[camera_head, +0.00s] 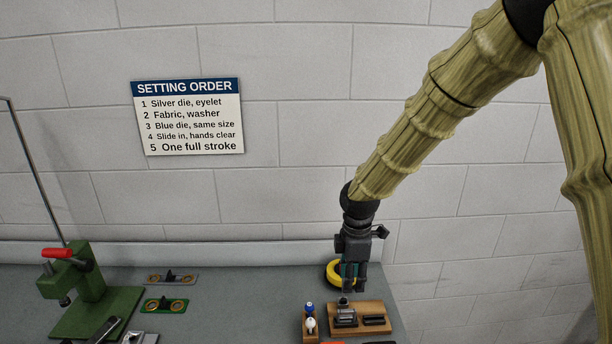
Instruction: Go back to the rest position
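My gripper (354,287) points down at the right end of the grey bench (225,290). It hangs over or just behind a wooden block (372,309) that carries dark metal pieces. A yellow ring (332,272), like a tape roll, shows partly behind the gripper. The fingers are small and dark here, so I cannot tell whether they are open or shut, or whether they touch the metal piece (344,312) below them. My arm reaches down to it from the upper right.
A small holder with blue-topped and white bottles (310,325) stands near the block. A sign (188,118) hangs on the wall.

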